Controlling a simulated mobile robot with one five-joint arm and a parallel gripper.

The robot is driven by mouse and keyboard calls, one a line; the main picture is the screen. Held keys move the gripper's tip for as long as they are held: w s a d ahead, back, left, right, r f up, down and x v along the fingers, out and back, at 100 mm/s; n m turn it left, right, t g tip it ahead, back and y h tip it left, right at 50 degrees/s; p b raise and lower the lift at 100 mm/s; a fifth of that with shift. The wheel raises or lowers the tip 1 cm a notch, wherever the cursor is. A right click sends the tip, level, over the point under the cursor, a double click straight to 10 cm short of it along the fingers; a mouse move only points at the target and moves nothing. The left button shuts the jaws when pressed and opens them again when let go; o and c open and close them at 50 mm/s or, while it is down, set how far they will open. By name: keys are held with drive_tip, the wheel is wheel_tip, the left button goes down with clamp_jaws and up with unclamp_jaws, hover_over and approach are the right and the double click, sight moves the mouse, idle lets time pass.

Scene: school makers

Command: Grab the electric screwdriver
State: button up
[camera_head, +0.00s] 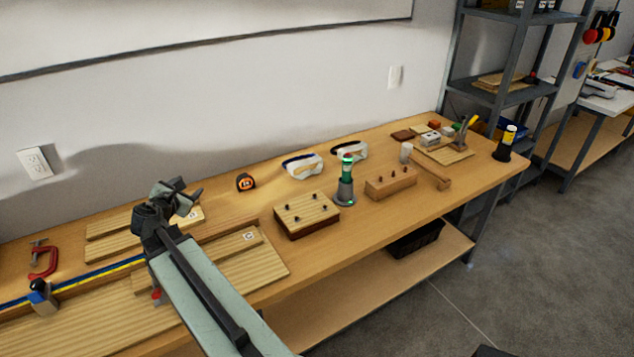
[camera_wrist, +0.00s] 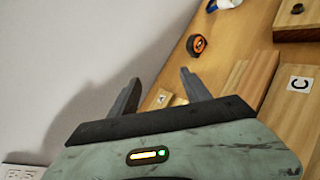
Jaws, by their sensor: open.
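What looks like the electric screwdriver (camera_head: 347,168) stands upright in a grey holder (camera_head: 345,190) on the workbench, right of a wooden block with dark pegs. It has a green body and a pale top. It does not show in the wrist view. My gripper (camera_head: 182,190) is open and empty above the left part of the bench, well to the left of the screwdriver. In the wrist view the two fingers of my gripper (camera_wrist: 160,76) are spread apart with nothing between them.
Between them are a tape measure (camera_head: 246,182), safety goggles (camera_head: 302,166) and a pegged wooden block (camera_head: 306,214). Another block (camera_head: 391,182) stands right of the holder. Boards (camera_head: 215,265) and a red clamp (camera_head: 43,260) lie left. A black container with yellow top (camera_head: 505,146) stands far right.

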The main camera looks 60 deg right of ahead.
sight(346, 161)
drive_tip(key=s+d+n+g+h+b, duration=0.1)
drive_tip(key=s+d+g+h+b, duration=0.15)
drive_tip(key=s+d, duration=0.9)
drive_tip(key=s+d+n+g+h+b, duration=0.1)
drive_tip(key=s+d+g+h+b, duration=0.15)
drive_tip(key=s+d, duration=0.85)
drive_tip(key=s+d+g+b, duration=0.1)
drive_tip(key=s+d, duration=0.3)
drive_tip(key=s+d+f+m+g+b, duration=0.1)
drive_tip(key=s+d, duration=0.2)
drive_tip(key=s, duration=0.2)
drive_tip(key=s+d+f+m+g+b, duration=0.1)
drive_tip(key=s+d, duration=0.3)
drive_tip(key=shift+s+d, duration=0.3)
drive_tip(key=d, duration=0.7)
drive_tip(key=shift+s+d+f+b, duration=0.3)
drive_tip(key=shift+s+d+f, duration=0.05)
drive_tip(key=shift+d, duration=0.05)
drive_tip(key=shift+a, duration=0.1)
clamp_jaws()
